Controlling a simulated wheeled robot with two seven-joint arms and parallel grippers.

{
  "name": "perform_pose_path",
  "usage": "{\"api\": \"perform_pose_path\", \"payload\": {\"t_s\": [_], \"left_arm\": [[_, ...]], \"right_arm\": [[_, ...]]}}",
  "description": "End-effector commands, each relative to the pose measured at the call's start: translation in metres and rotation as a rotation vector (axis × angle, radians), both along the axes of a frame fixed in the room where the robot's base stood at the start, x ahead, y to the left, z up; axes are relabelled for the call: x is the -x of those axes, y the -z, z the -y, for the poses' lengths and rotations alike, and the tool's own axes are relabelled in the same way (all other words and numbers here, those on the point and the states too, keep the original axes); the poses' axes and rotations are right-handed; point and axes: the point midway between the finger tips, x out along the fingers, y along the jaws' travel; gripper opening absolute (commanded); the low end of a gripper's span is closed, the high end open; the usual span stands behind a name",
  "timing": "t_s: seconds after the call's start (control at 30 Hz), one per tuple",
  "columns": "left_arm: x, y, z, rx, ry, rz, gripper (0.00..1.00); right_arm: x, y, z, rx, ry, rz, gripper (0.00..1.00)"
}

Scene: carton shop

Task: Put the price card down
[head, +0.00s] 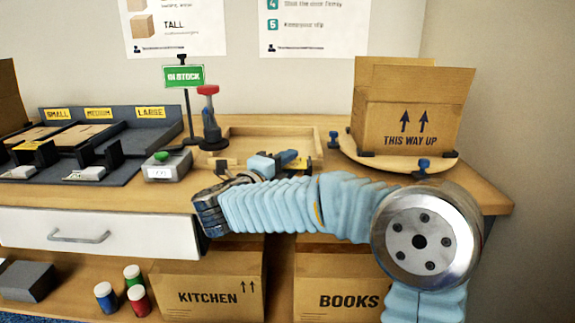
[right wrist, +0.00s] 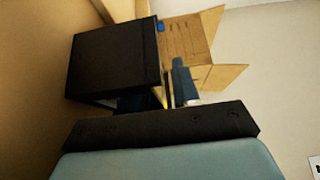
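I cannot make out a price card for certain in either view. A green IN STOCK sign (head: 184,76) stands upright on a dark post at the back of the counter. My right gripper (head: 292,160) is low over the counter, in front of the shallow wooden tray (head: 262,131). My arm hides part of it, and its fingers are too small to read. In the right wrist view, dark parts and a thin yellow sliver (right wrist: 165,98) show near the gripper; I cannot tell what the sliver is or whether it is held. My left gripper is not in view.
An open carton (head: 407,122) marked THIS WAY UP stands on a round wooden board (head: 350,150) at the right. A red-topped tool (head: 209,115), a grey box with a green button (head: 167,165) and a dark sorter (head: 152,137) are to the left.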

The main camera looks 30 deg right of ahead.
Motion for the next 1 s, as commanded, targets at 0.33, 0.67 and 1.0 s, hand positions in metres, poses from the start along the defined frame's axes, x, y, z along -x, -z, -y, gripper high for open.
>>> {"api": "perform_pose_path", "payload": {"t_s": [0.33, 0.67, 1.0], "left_arm": [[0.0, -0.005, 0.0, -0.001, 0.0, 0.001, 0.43], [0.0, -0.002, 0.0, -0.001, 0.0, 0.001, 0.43], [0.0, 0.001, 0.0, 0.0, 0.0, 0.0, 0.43]], "right_arm": [[0.0, -0.005, 0.0, 0.0, 0.0, 0.0, 0.32], [0.026, -0.005, -0.056, 0.0, -0.006, 0.0, 0.32], [0.051, -0.006, -0.105, 0.001, -0.001, 0.0, 0.32]]}}
